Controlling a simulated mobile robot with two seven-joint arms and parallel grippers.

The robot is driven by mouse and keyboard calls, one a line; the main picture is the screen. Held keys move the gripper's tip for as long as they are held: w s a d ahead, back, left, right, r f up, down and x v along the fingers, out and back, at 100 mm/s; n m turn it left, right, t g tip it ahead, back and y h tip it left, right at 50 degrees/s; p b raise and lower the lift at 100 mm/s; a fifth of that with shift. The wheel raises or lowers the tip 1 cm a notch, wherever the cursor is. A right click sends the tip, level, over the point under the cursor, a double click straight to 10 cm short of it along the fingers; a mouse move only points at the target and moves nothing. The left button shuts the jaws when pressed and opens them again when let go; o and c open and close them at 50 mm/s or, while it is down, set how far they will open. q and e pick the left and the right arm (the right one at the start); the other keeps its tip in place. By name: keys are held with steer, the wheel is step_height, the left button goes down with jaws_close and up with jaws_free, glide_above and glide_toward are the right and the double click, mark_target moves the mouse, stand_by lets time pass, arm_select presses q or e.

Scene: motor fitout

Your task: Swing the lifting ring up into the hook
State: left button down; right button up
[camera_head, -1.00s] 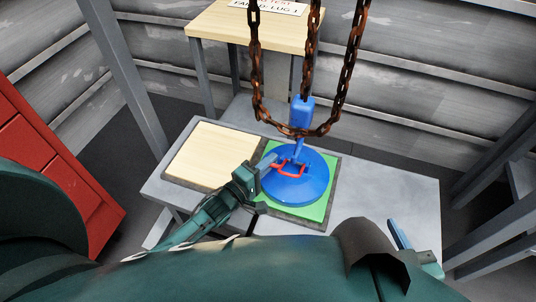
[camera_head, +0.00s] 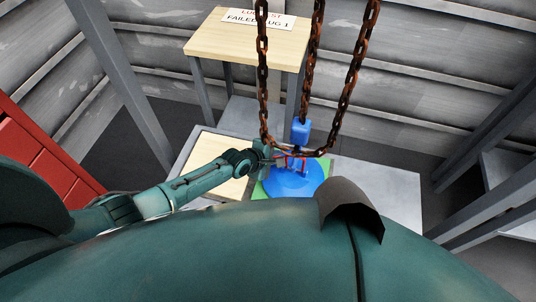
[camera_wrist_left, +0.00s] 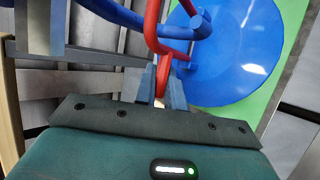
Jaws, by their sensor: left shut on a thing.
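The red lifting ring (camera_head: 291,157) stands raised above the round blue motor body (camera_head: 295,182) in the head view. My left gripper (camera_head: 277,159) comes in from the left and is shut on the ring. In the left wrist view the fingers (camera_wrist_left: 162,88) close on the ring's red bar (camera_wrist_left: 153,30). The blue hook (camera_wrist_left: 125,17) curves close beside the ring there; I cannot tell whether the ring is seated in it. The hook's blue block (camera_head: 301,131) hangs above the motor. My right gripper is not in view.
Rusty chains (camera_head: 308,80) hang around the hook, with a loop close to my left gripper. The motor sits on a green mat (camera_head: 260,189) on a grey table (camera_head: 385,185). A wooden stand (camera_head: 225,42) with a sign is behind. A red cabinet (camera_head: 35,150) is at left.

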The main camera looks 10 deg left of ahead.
arm_select(q)
steer(key=shift+w+n+g, duration=0.3)
steer(key=shift+w+g, duration=0.4)
steer(key=shift+g, duration=0.3)
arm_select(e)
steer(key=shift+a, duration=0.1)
arm_select(q)
steer(key=c, duration=1.5)
jaws_free()
